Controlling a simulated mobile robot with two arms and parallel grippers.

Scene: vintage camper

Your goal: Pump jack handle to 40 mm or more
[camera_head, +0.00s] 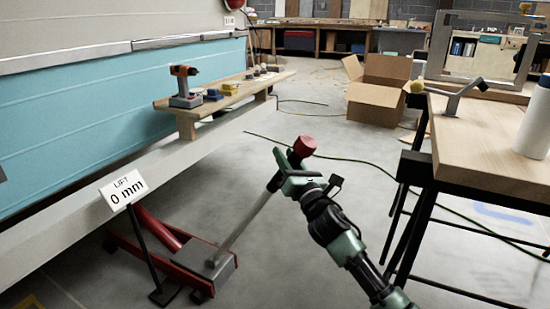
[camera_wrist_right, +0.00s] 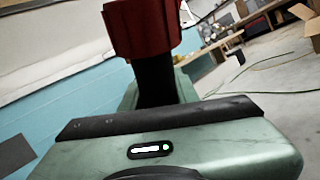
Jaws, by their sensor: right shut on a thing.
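The red floor jack (camera_head: 172,245) stands on the floor beside the camper, with a grey metal block at its near end. Its long grey handle (camera_head: 240,231) rises tilted up to the right and ends in a red grip (camera_head: 305,146). A sign on a post (camera_head: 123,190) next to the jack reads "LIFT 0 mm". My right gripper (camera_head: 291,170) is shut on the handle just below the red grip. In the right wrist view the red grip (camera_wrist_right: 141,28) stands up beyond the gripper body, and the fingertips are mostly hidden. My left gripper is not in view.
The teal and cream camper (camera_head: 80,120) runs along the left, with a wooden plank (camera_head: 235,92) holding an orange drill (camera_head: 184,82). A workbench (camera_head: 490,140) with a white bottle (camera_head: 535,120) stands at right. A cardboard box (camera_head: 377,105) and green cable lie behind on open floor.

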